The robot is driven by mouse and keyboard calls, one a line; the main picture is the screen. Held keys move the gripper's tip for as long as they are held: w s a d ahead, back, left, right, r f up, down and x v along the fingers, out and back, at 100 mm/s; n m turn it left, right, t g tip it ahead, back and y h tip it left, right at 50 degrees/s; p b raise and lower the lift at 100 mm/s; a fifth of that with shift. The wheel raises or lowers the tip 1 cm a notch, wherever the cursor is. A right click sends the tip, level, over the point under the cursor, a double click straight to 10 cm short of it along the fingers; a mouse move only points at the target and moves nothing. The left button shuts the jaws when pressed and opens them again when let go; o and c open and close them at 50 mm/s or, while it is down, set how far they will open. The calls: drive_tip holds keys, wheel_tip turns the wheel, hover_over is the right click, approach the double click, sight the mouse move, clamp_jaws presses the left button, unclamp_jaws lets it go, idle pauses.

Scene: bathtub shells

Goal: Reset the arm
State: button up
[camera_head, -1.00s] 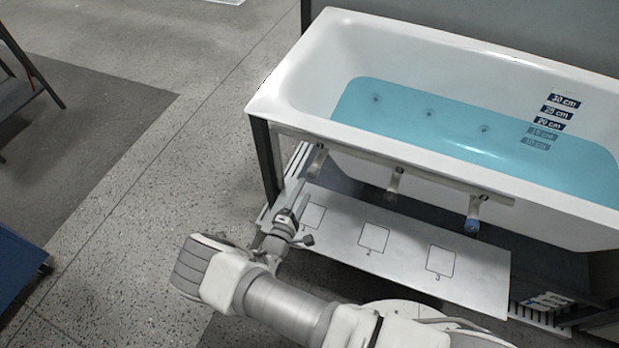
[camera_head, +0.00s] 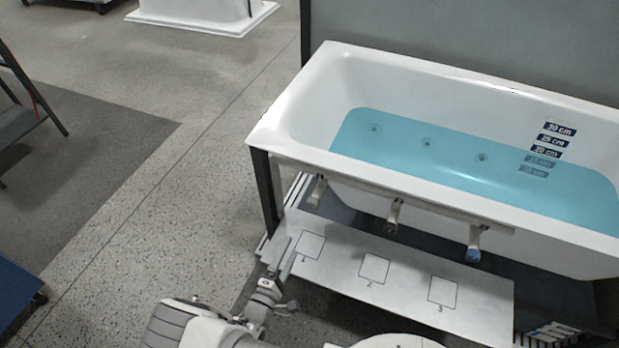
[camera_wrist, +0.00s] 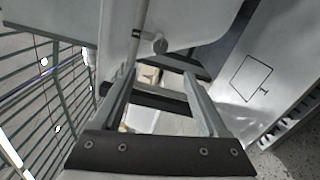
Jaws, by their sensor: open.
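My gripper (camera_head: 284,258) is in the lower middle of the head view, in front of the left end of the white shelf panel (camera_head: 345,262). It is open, with nothing held between its fingers. In the wrist view both fingers of my gripper (camera_wrist: 160,75) stand apart, pointing toward the underside of the tub. The forearm behind it runs out of the bottom of the head view, so most of the arm is hidden.
A white bathtub (camera_head: 290,145) with blue water stands above the panel. Under its rim hang a left lever (camera_head: 317,190), a middle lever (camera_head: 393,216) and a blue-tipped lever (camera_head: 474,245). A dark post (camera_head: 265,190) supports its left corner.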

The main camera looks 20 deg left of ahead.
drive_tip(key=w+d+r+m+g+h+p, duration=0.15)
drive_tip(key=d+r+m+g+h, duration=0.3)
drive_tip(key=r, duration=0.55)
drive_tip(key=w+d+r+m+g+h, duration=0.1)
drive_tip(key=w+d+r+m+g, duration=0.3)
drive_tip(key=d+r, duration=0.5)
drive_tip(key=w+d+r+m+g+h+p, duration=0.1)
drive_tip(key=w+d+r+m+g+h, duration=0.15)
drive_tip(key=d+r+m+g, duration=0.6)
drive_tip(key=s+d+r+t+y+p, duration=0.1)
drive_tip(key=s+d+r+y, duration=0.2)
drive_tip(key=s+r, duration=0.2)
drive_tip(key=s+d+r+m+t+y+p, duration=0.1)
drive_tip(key=s+d+r+t+y, duration=0.1)
drive_tip(key=r, duration=1)
drive_tip(key=s+d+r+m+t+y+p, duration=0.1)
drive_tip(key=s+d+r+y, duration=0.3)
drive_tip(key=s+d+r, duration=0.2)
drive_tip(key=s+r, duration=0.2)
drive_tip(key=s, duration=0.1)
drive_tip(key=shift+r+t+p, duration=0.3)
drive_tip(key=shift+a, duration=0.1)
